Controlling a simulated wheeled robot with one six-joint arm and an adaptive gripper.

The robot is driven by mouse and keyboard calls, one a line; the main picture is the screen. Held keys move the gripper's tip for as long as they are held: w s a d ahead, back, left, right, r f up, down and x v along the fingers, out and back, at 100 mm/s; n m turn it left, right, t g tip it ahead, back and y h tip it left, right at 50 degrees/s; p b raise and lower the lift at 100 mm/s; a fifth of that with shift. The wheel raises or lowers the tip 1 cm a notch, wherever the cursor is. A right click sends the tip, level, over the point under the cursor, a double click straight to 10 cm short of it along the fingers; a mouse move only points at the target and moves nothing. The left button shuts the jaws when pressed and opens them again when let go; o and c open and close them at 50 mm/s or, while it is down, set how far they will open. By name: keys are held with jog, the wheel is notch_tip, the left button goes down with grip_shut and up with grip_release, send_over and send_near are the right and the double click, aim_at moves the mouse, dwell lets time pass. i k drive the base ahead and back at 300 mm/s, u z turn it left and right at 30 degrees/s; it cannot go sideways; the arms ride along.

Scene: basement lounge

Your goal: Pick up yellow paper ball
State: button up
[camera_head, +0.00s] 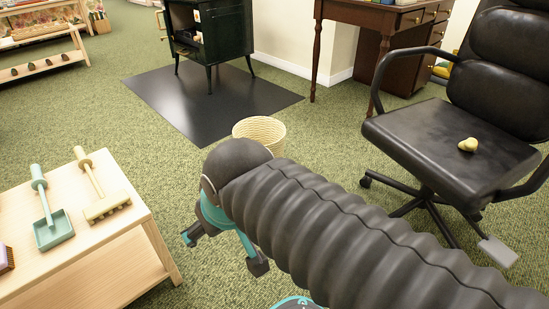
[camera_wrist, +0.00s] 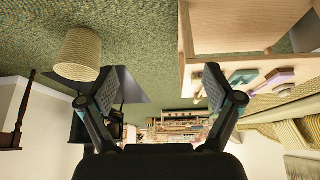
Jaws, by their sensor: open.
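A small, lumpy pale-yellow thing (camera_head: 468,145), which looks like the yellow paper ball, lies on the seat of the black office chair (camera_head: 420,135) at the right of the head view. My gripper (camera_head: 226,252) is open and empty, low in the middle of the head view, well to the left of the chair. In the wrist view my gripper (camera_wrist: 163,84) has its two fingers wide apart with nothing between them. The yellow ball does not show in the wrist view.
A wicker basket (camera_head: 260,131) stands just beyond my arm. A black stove (camera_head: 210,35) and brown desk (camera_head: 372,14) stand behind. Green carpet lies between.

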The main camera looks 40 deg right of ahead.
aim_at(471, 143)
jog(key=u, duration=0.25)
jog(key=k, duration=1.65)
jog(key=z, duration=0.85)
